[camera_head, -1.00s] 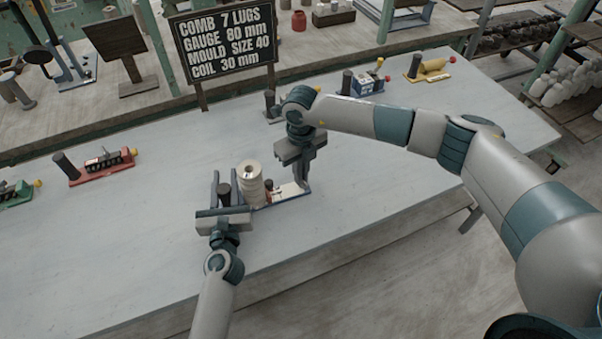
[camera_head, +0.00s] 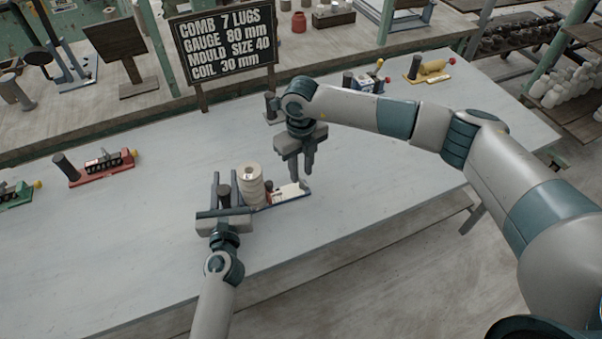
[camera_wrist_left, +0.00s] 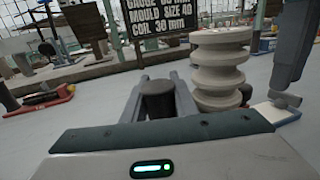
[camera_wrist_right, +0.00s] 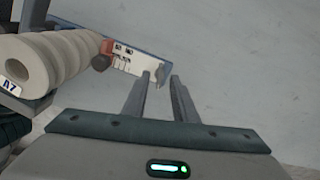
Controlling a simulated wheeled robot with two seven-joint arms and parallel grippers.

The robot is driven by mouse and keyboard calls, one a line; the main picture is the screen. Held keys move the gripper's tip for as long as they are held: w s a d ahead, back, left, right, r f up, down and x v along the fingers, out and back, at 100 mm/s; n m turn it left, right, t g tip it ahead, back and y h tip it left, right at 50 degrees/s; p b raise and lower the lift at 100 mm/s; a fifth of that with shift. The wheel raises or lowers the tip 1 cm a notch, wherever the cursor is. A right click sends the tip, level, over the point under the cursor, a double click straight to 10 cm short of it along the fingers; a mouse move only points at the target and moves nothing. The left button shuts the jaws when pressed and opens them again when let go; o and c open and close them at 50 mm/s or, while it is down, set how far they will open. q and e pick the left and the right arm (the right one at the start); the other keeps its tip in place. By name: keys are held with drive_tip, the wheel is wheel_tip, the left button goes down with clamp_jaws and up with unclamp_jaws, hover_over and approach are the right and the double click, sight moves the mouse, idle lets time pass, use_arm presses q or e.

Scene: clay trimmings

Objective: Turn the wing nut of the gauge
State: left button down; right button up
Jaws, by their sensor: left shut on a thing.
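The gauge (camera_head: 291,192) lies near the front of the table, with a pale plate on a blue base; the plate also shows in the right wrist view (camera_wrist_right: 130,58). Its dark upright post (camera_head: 224,192) stands between the fingers of my left gripper (camera_head: 223,190), which is shut on it; the post is clear in the left wrist view (camera_wrist_left: 157,100). My right gripper (camera_head: 303,174) is open, pointing down over the gauge's right end. In the right wrist view, a small pale piece (camera_wrist_right: 158,79), possibly the wing nut, shows between its fingertips (camera_wrist_right: 160,77); contact cannot be told.
A ribbed cream insulator (camera_head: 251,184) stands beside the post, close to my left gripper. A red gauge (camera_head: 100,167), a green one (camera_head: 15,194) and a yellow one (camera_head: 428,68) lie further off. A sign (camera_head: 224,46) stands behind. The table's front right is clear.

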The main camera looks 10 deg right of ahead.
sight(301, 180)
wheel_tip(301, 180, up, 10)
drive_tip(key=shift+f, duration=0.25)
idle(0.4)
use_arm(q)
drive_tip(key=c, duration=1.4)
unclamp_jaws()
drive_tip(key=shift+o, duration=0.2)
drive_tip(key=shift+s, duration=0.15)
drive_tip(key=s, duration=1.1)
drive_tip(key=shift+s+a, duration=0.25)
drive_tip(key=shift+s, duration=0.15)
drive_tip(key=shift+s+f, duration=0.1)
use_arm(e)
drive_tip(key=shift+s, duration=0.1)
